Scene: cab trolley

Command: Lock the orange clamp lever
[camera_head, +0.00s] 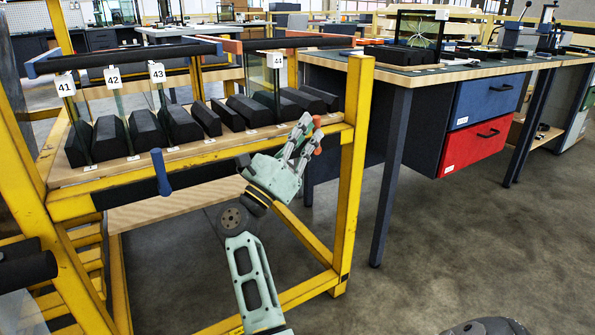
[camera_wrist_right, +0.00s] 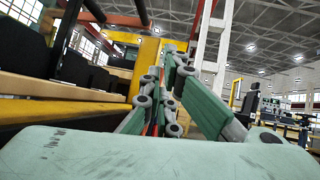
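The right clamp bar (camera_head: 315,42) has orange ends and lies above the glass panes.
The trolley (camera_head: 355,150) carries black blocks (camera_head: 143,130) and upright glass panes under tags 41 to 44. A blue lever (camera_head: 161,172) hangs at its front left. A workbench (camera_head: 400,82) with blue and red drawers stands right. The floor in front is clear.

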